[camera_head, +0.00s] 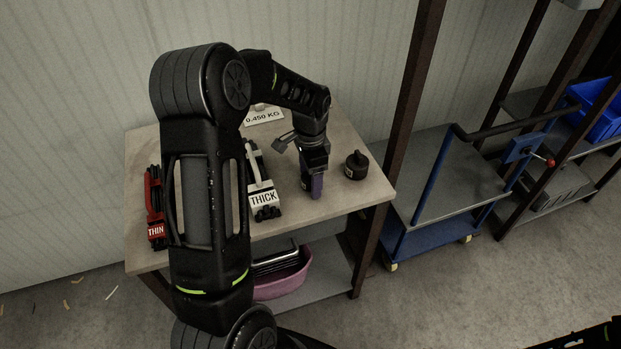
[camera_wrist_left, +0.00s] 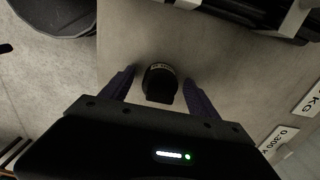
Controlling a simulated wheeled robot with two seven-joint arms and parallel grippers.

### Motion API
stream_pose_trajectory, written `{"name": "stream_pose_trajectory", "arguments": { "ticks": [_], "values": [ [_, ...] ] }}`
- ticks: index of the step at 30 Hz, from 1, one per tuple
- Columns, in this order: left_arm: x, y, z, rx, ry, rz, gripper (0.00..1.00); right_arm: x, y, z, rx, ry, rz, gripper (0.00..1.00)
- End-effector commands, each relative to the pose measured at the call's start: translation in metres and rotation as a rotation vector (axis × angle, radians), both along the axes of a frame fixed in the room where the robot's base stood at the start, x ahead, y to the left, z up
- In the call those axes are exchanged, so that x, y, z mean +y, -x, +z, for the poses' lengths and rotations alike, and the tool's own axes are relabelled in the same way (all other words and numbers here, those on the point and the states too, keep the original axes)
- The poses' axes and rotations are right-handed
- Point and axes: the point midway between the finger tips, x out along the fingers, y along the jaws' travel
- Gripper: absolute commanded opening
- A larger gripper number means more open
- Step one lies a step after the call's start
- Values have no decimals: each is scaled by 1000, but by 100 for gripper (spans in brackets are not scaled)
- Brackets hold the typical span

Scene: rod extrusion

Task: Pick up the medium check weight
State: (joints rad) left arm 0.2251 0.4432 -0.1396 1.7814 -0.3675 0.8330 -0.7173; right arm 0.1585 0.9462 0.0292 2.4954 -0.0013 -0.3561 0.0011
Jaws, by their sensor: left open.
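A small dark round check weight (camera_wrist_left: 160,80) with a pale label band and a knob stands on the table in the left wrist view. It appears between the two purple fingers of my left gripper (camera_wrist_left: 160,80), with bare gaps on both sides. In the head view my left gripper (camera_head: 311,187) points down, low over the table, and hides most of whatever is between its fingers. Another dark knobbed weight (camera_head: 356,166) stands right of the gripper. I cannot read the weight labels to tell sizes.
The wooden table (camera_head: 340,200) also holds a THICK-labelled holder (camera_head: 263,198), a red THIN-labelled holder (camera_head: 155,205) and a 0.450 KG sign (camera_head: 265,117). A 0.300 KG sign (camera_wrist_left: 308,98) shows in the wrist view. A pink bin (camera_head: 285,283) sits below; a blue cart (camera_head: 430,240) stands right.

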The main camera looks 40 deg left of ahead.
Motion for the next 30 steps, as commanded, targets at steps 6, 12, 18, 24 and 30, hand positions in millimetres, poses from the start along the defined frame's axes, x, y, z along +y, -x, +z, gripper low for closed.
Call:
{"name": "stream_pose_trajectory", "arguments": {
  "ticks": [6,12,18,24,30],
  "values": [
    [0,0,0,-1,1,0,70,0,0,0,0,0,0,0],
    [0,0,0,-1,1,0,57,0,0,0,0,0,0,0],
    [0,0,0,-1,1,0,41,0,0,0,0,0,0,0],
    [0,0,0,-1,1,0,25,0,0,0,0,0,0,0],
    [0,0,0,-1,1,0,8,0,0,0,0,0,0,0]
  ]
}}
